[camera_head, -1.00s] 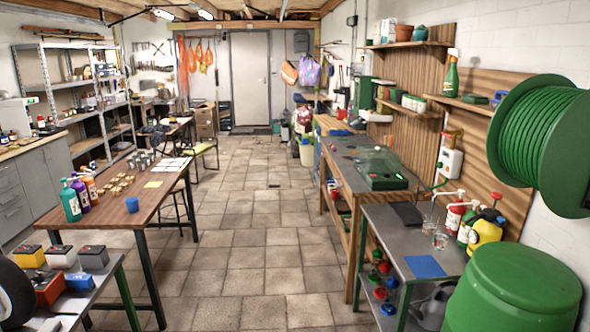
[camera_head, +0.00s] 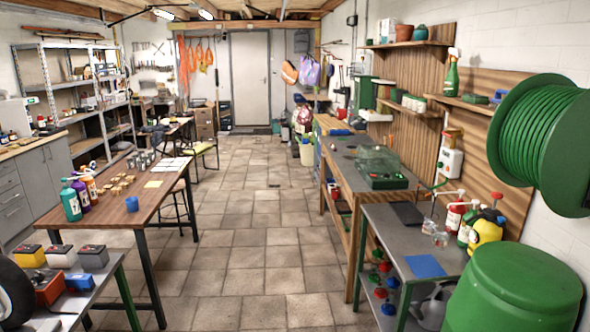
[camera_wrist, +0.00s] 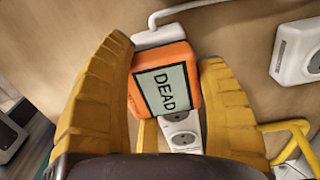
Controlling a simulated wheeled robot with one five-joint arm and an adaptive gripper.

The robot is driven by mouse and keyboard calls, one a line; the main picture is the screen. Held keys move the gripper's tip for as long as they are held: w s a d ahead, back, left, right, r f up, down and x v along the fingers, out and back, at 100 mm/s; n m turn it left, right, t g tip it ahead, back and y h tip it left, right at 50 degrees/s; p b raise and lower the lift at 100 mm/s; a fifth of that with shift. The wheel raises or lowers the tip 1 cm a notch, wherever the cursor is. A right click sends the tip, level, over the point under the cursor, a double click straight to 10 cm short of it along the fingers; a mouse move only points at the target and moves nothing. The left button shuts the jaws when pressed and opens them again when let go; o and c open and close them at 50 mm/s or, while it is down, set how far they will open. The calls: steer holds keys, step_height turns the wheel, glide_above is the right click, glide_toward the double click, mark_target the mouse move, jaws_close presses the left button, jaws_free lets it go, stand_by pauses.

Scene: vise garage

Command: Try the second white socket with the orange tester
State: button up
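In the wrist view, my gripper (camera_wrist: 165,85) has its yellow ribbed fingers on both sides of the orange tester (camera_wrist: 163,80) and is shut on it. Whether the tester's pins are inside a socket is hidden. My gripper and the tester are not visible in the head view.
Another white unit (camera_wrist: 297,50) with sockets is at the upper right of the wrist view, apart from the tester. A yellow bent bar (camera_wrist: 290,128) shows at the right. In the head view, the tiled floor (camera_head: 255,220) between the benches is clear.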

steer(key=c, duration=0.5)
steer(key=o, duration=0.9)
steer(key=shift+r, duration=0.1)
step_height(320, 180, up, 12)
steer(key=shift+f, duration=0.1)
